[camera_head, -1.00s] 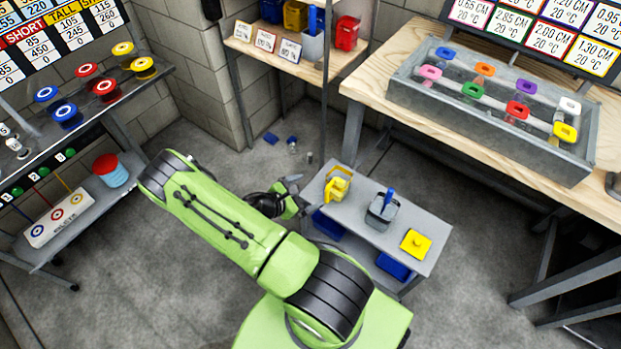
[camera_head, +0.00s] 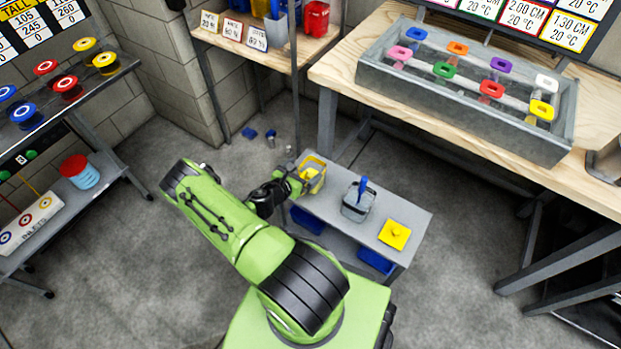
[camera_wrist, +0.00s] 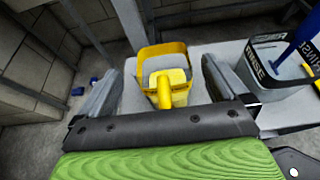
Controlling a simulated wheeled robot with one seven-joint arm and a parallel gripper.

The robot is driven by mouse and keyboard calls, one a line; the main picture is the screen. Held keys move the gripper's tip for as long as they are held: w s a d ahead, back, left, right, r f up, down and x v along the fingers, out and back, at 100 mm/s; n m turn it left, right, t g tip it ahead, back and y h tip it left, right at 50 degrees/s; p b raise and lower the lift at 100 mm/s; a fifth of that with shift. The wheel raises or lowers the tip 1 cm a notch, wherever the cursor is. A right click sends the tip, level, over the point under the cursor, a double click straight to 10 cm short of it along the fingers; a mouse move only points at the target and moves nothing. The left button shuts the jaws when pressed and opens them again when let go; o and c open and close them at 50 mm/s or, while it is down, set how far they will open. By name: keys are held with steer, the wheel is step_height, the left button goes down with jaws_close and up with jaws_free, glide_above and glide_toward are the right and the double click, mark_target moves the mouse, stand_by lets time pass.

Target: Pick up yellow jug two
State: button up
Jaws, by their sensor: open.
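A yellow jug (camera_head: 312,176) with an open top stands at the left end of a small grey bench (camera_head: 404,222). In the wrist view the yellow jug (camera_wrist: 166,52) shows its open rim at the back and a thick yellow handle towards me. My gripper (camera_head: 298,180) is beside the jug in the head view and partly covers its near side. In the wrist view my gripper (camera_wrist: 160,85) is open, with one finger on each side of the jug and its handle between them. I cannot tell whether either finger touches it.
A grey container (camera_head: 357,204) with a blue handle stands right of the jug, close to my right finger in the wrist view. A yellow lid-like piece (camera_head: 394,235) lies further right. Small blue pieces (camera_head: 249,133) lie on the floor behind. A metal trough (camera_head: 455,110) sits on the wooden bench.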

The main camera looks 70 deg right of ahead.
steer(key=b+x, duration=0.1)
steer(key=x, duration=0.2)
steer(key=shift+s+d+f, duration=0.1)
steer(key=shift+d+f, duration=0.05)
steer(key=shift+d, duration=0.2)
steer(key=c, duration=1.4)
